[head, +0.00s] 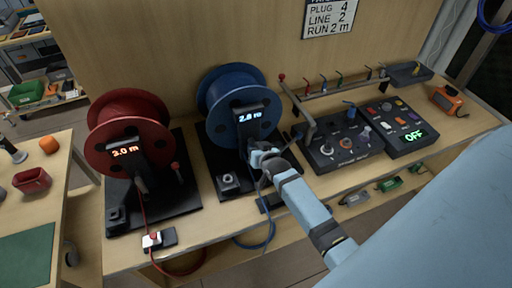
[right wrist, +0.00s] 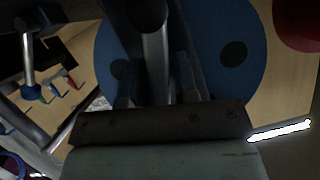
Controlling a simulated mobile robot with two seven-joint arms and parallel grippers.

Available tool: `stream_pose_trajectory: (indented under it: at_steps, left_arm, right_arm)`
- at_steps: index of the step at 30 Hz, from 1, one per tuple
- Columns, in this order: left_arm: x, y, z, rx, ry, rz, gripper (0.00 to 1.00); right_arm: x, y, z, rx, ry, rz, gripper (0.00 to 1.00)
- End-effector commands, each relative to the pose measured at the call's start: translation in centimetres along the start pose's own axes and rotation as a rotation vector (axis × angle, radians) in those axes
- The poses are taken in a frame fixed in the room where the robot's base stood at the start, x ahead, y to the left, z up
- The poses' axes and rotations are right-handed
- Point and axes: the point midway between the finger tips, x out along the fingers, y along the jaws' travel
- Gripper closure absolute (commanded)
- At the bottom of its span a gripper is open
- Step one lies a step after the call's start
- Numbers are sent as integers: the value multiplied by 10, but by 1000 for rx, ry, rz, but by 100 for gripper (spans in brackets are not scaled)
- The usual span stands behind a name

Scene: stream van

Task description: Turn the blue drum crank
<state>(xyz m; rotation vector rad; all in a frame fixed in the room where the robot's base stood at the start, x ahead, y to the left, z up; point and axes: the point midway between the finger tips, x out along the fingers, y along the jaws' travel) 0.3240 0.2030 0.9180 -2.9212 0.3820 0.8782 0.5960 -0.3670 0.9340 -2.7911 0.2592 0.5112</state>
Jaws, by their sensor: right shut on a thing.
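The blue drum (head: 230,98) stands upright on a dark base in the middle of the bench, its display reading about 2.6 or 2.8 m. My right gripper (head: 262,157) is in front of the drum's lower right side, shut on the crank handle. The crank is mostly hidden by the gripper in the head view. In the right wrist view a grey handle (right wrist: 156,62) stands between the fingers, with the blue drum (right wrist: 228,45) behind it. My left gripper is in neither view.
A red drum (head: 128,125) reading 3.0 m stands left of the blue one. A blue cable (head: 271,232) hangs over the front edge. A sign (head: 329,17) is on the wall.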

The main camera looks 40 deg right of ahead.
Motion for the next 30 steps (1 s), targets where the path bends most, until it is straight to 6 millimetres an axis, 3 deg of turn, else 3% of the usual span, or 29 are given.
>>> stream_pose_trajectory:
  at_steps: [30]
  left_arm:
    - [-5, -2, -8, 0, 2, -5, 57]
  right_arm:
    - [0, -1, -1, -108, 0, 45, 96]
